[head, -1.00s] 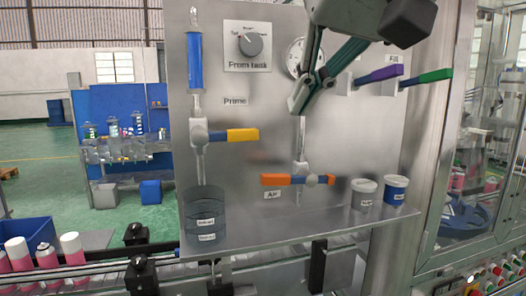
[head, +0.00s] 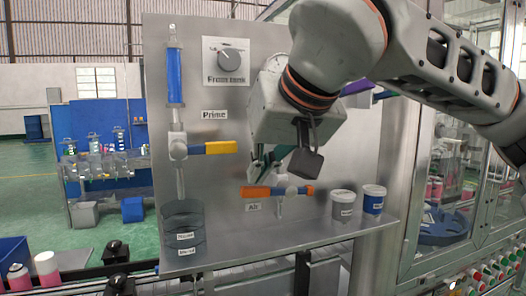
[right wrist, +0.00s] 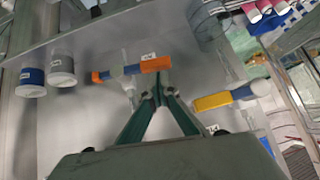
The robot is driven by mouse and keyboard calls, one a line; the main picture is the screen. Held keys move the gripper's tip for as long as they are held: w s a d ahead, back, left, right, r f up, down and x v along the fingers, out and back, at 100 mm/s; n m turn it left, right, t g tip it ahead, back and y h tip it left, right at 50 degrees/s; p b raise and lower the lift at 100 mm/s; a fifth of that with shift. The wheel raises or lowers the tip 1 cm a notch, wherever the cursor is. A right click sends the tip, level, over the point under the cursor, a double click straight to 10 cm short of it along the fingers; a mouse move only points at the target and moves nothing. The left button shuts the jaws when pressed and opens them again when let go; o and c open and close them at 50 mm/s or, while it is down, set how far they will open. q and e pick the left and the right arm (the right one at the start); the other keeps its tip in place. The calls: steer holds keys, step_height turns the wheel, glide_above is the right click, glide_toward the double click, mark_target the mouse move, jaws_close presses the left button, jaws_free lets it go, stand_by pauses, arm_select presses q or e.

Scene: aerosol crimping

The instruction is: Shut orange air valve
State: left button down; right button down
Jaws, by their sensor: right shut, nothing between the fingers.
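The orange air valve (head: 257,192) is low on the steel panel, above the "Air" label. Its handle lies horizontal, with an orange grip on the left, a blue middle and a small orange end on the right. My right gripper (head: 256,175) is shut and empty, its teal fingers pointing down just above the orange grip. In the right wrist view the closed fingertips (right wrist: 161,88) appear close to the orange handle (right wrist: 155,64); I cannot tell whether they touch. My left gripper is not in view.
The yellow-handled Prime valve (head: 220,147) is up and left of my right gripper. A grey-white cup (head: 343,204) and a blue cup (head: 373,203) stand on the shelf at the right. A clear beaker (head: 183,228) stands at the left. The shelf's middle is clear.

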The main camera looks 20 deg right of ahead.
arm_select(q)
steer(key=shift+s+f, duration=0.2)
arm_select(e)
steer(key=shift+f, duration=0.25)
